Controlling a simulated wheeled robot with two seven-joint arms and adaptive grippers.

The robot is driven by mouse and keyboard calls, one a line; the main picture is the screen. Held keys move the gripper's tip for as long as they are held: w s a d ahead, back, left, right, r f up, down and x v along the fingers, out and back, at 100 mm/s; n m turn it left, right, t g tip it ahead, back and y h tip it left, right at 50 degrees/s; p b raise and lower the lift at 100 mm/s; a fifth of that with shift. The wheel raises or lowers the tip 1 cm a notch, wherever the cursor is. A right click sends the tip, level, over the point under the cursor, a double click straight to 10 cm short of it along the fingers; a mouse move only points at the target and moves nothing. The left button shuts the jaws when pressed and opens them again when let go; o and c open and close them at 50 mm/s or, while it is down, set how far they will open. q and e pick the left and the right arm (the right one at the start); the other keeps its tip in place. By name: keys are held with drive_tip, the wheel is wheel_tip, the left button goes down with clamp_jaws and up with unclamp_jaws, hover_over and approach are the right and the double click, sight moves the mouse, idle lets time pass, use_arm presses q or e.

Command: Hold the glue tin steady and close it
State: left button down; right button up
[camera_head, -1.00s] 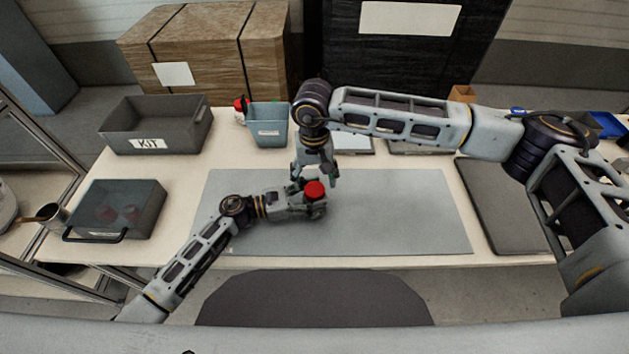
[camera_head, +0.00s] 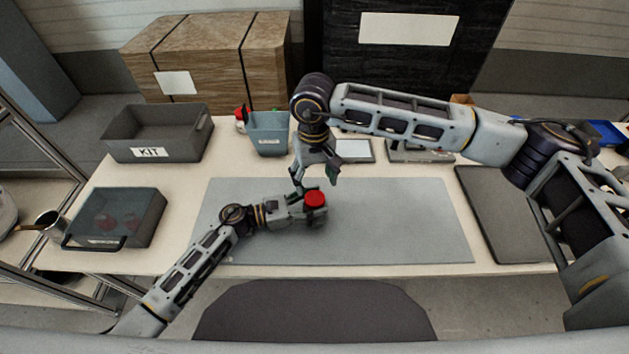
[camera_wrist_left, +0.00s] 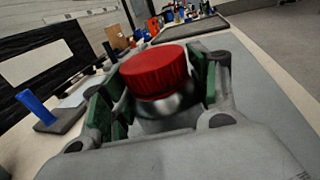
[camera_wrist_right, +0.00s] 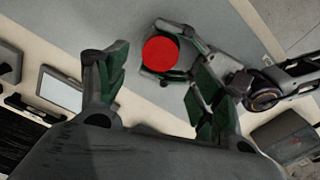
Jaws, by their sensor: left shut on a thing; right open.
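The glue tin with its red cap (camera_head: 314,198) stands upright over the grey mat (camera_head: 400,215). In the left wrist view the red cap (camera_wrist_left: 155,72) sits on top of the silvery tin body (camera_wrist_left: 165,104). My left gripper (camera_head: 312,207) is shut around the tin's body, below the cap. My right gripper (camera_head: 316,180) is open and empty, just behind and above the cap, pointing down. In the right wrist view the cap (camera_wrist_right: 160,54) shows beyond and between the open fingers (camera_wrist_right: 150,85), apart from them. Whether the cap is fully seated cannot be told.
A grey KIT bin (camera_head: 157,148) and a dark lidded box (camera_head: 115,217) stand at the left. A blue-grey bin (camera_head: 270,134) stands behind the mat. A dark flat panel (camera_head: 505,215) lies at the right. The mat's right half is clear.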

sight(315, 197)
drive_tip(key=shift+r+n, duration=0.25)
drive_tip(key=shift+n, duration=0.05)
drive_tip(key=shift+f, duration=0.1)
drive_tip(key=shift+f, duration=3.95)
drive_tip(key=c, duration=1.1)
drive_tip(key=shift+o, duration=0.2)
drive_tip(key=shift+d+m, duration=0.1)
drive_tip(key=shift+m, duration=1.7)
drive_tip(key=o, duration=1.1)
